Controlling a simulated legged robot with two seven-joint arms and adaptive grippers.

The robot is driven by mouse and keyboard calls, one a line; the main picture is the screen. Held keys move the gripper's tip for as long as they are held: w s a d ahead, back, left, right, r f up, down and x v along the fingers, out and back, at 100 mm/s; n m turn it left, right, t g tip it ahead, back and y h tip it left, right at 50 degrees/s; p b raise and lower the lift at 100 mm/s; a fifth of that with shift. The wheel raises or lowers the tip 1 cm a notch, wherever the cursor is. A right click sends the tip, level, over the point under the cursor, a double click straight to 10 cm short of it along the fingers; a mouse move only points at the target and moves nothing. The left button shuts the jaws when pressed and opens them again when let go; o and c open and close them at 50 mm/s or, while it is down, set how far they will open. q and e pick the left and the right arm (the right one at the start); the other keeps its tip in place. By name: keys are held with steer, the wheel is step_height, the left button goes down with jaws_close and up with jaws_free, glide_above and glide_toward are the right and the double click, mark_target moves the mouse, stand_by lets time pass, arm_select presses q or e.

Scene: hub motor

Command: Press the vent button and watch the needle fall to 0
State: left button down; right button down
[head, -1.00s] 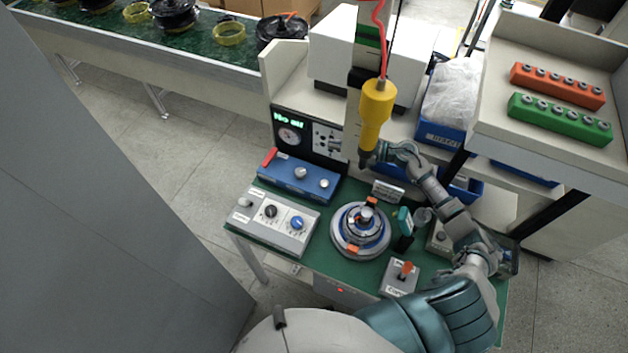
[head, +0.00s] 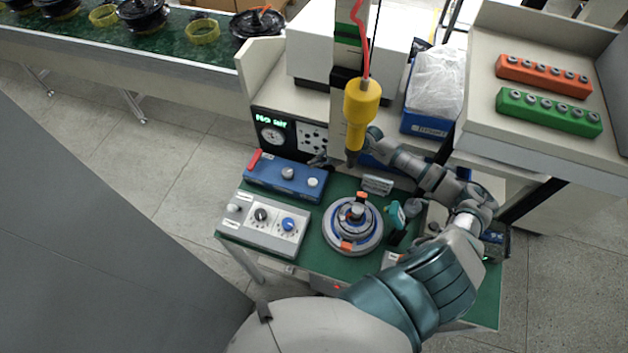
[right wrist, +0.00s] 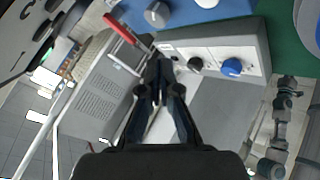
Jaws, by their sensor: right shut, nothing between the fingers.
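A round gauge (head: 272,136) sits on the dark panel left of the yellow screwdriver; its needle is too small to read. I cannot tell which control is the vent button. My right gripper (head: 318,160) is shut and empty, between the panel and the blue box, its wrist partly hidden by the screwdriver. In the right wrist view its fingertips (right wrist: 160,67) show. My left gripper is out of view.
The yellow screwdriver (head: 360,108) hangs in front of my right forearm. A grey control box (head: 262,235) with black and blue knobs stands before the blue box. A round hub fixture (head: 353,226) sits mid-table. Orange (head: 545,76) and green racks (head: 547,112) stand on the right shelf.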

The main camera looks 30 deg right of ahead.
mark_target(314, 182)
steer(key=f, duration=0.3)
steer(key=shift+w+a+f, duration=0.15)
steer(key=shift+a+f, duration=0.05)
steer(key=shift+a, duration=0.2)
step_height(314, 182, down, 3)
steer(key=b, duration=0.2)
steer(key=shift+r+b, duration=0.15)
steer(key=shift+b, duration=0.2)
steer(key=shift+f, duration=0.7)
steer(key=shift+d+f+b, duration=0.3)
steer(key=shift+f+b, duration=0.05)
steer(key=shift+f, duration=0.15)
steer(key=shift+a+r, duration=0.1)
steer(key=shift+a, duration=0.15)
steer(key=shift+d, duration=0.2)
steer(key=shift+a, duration=0.15)
steer(key=shift+f+p, duration=0.3)
